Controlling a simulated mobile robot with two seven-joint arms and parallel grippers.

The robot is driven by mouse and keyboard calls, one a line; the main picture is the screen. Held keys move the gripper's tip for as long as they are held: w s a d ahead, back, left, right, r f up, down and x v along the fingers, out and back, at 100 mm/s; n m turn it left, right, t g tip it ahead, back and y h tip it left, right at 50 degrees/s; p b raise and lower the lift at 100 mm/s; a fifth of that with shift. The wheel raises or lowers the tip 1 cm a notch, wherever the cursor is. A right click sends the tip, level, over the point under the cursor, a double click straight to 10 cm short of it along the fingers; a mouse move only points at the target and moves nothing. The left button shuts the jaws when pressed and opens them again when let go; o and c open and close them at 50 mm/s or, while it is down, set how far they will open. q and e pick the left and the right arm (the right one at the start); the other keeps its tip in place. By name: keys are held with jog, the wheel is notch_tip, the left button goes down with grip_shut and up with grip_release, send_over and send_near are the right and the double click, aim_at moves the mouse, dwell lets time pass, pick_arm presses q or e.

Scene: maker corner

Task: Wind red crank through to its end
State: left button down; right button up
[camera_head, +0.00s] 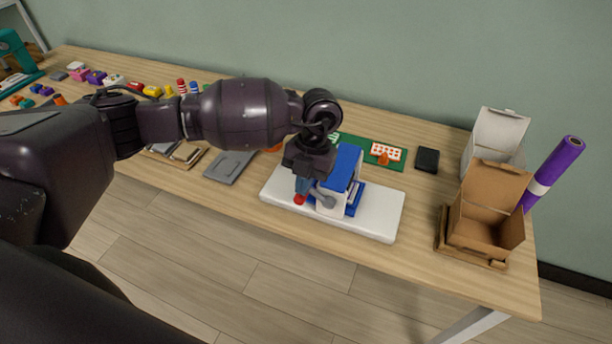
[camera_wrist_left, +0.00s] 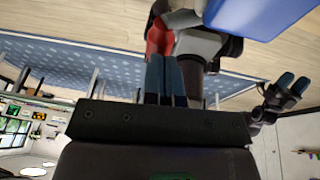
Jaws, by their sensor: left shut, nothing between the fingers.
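A blue and white machine (camera_head: 343,185) stands on a white base board (camera_head: 375,222) on the table. Its red crank knob (camera_head: 299,199) is on the near left side, at the end of a grey crank arm (camera_head: 325,199). My left gripper (camera_head: 302,187) points down right at the knob, its fingers shut and empty. In the left wrist view the fingertips (camera_wrist_left: 165,62) are beside the red knob (camera_wrist_left: 156,36) and overlap it; whether they touch is unclear. The right gripper (camera_wrist_left: 291,84) shows only in the left wrist view, away from the machine, with its fingertips apart.
A grey flat tray (camera_head: 229,167) lies left of the machine. Behind are a green board (camera_head: 356,143) and a black box (camera_head: 427,159). An open cardboard box (camera_head: 486,215) and a purple roll (camera_head: 553,171) stand at the right. Small colourful items line the table's left part.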

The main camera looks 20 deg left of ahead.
jog(key=shift+s+f, duration=0.25)
jog(key=shift+s, duration=0.05)
pick_arm(q)
jog(key=shift+a+f, duration=0.15)
jog(key=shift+a, duration=0.1)
jog(key=shift+h, duration=0.3)
pick_arm(e)
jog(key=shift+w, duration=0.25)
pick_arm(q)
jog(key=shift+f, duration=0.1)
pick_arm(e)
jog(key=shift+w+r, duration=0.1)
jog(key=shift+w, duration=0.1)
